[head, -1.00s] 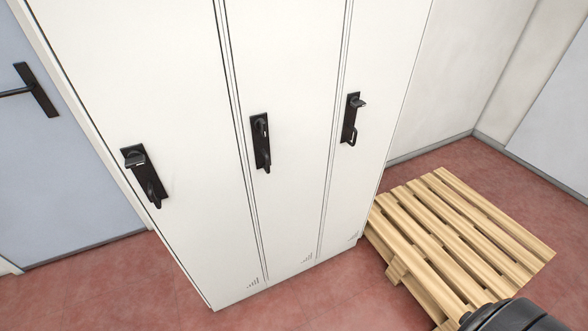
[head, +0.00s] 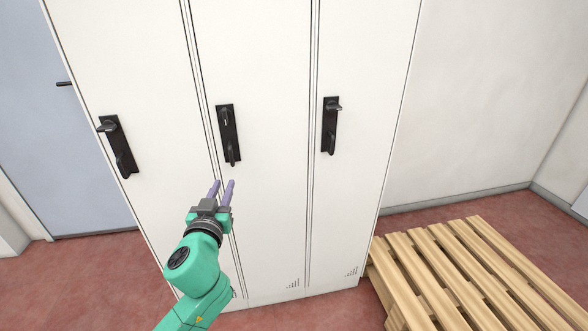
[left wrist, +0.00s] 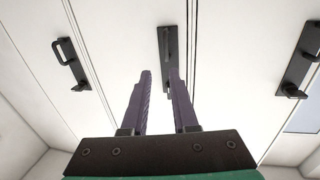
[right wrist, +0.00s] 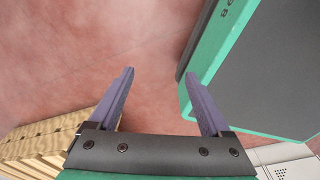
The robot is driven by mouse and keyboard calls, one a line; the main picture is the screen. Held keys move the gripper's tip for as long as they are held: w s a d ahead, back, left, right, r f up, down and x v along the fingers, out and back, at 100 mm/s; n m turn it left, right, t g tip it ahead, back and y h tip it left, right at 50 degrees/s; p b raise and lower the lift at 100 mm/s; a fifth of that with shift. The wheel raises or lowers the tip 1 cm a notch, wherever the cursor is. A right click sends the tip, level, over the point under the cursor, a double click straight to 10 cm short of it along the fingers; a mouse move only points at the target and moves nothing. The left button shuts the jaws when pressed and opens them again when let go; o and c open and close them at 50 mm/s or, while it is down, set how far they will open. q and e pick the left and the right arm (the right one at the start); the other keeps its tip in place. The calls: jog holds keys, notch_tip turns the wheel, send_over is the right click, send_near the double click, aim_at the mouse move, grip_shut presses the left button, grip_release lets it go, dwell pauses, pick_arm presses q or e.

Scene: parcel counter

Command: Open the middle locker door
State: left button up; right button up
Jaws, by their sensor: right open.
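The middle locker door (head: 260,220) is white and stands shut between two like doors. Its black handle plate (head: 228,134) has a knob at the top and a pull at its lower end. My left gripper (head: 222,190) is open and empty, below that handle and apart from it in the head view. In the left wrist view the middle handle (left wrist: 168,58) lies beyond the two purple fingers (left wrist: 160,85), close to the right one. My right gripper (right wrist: 162,92) is open and empty over the red floor; it is outside the head view.
The left door's handle (head: 118,146) and the right door's handle (head: 330,125) flank the middle one. A wooden pallet (head: 450,270) lies on the floor right of the lockers. A blue-grey door (head: 70,160) is at the left.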

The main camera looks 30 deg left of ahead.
aim_at(231, 158)
pick_arm(q)
jog(key=x, duration=0.5)
jog(key=a+p+x, duration=0.1)
jog(key=x, duration=0.8)
jog(key=shift+a+p, duration=0.35)
jog(key=shift+p, duration=0.05)
jog(key=shift+d, duration=0.1)
grip_shut()
pick_arm(e)
jog(key=shift+w+a+r, duration=0.2)
jog(key=shift+a+r, duration=0.15)
jog(key=shift+r, duration=0.15)
jog(key=shift+w+a+r, duration=0.2)
jog(key=shift+a+r, duration=0.15)
jog(key=shift+r, duration=0.1)
pick_arm(q)
jog(key=shift+f, duration=0.1)
